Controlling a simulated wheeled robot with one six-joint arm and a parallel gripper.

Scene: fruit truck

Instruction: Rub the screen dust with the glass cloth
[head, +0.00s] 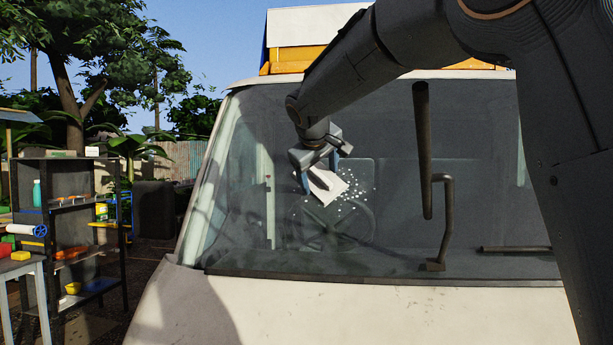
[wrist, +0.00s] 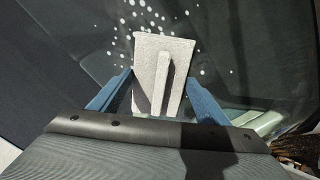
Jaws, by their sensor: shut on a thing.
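My gripper (head: 319,172) is in front of the truck's windscreen (head: 235,250), its blue fingers shut on the glass cloth (head: 327,187), a whitish flat piece. In the wrist view the cloth (wrist: 146,50) stands between the two fingers (wrist: 160,95), with a raised ridge down its face. The screen dust (head: 350,190) is a patch of small white specks on the glass, just right of the cloth. In the wrist view the dust (wrist: 140,15) lies beyond the cloth's far edge. The cloth may hide some specks. I cannot tell whether the cloth touches the glass.
A wiper arm (head: 445,215) and a dark upright bar (head: 424,150) stand right of the dust. Another wiper piece (head: 515,249) lies low at the right. A dark shelf (head: 70,215) with tools and bottles stands at the far left. The glass left of the cloth is clear.

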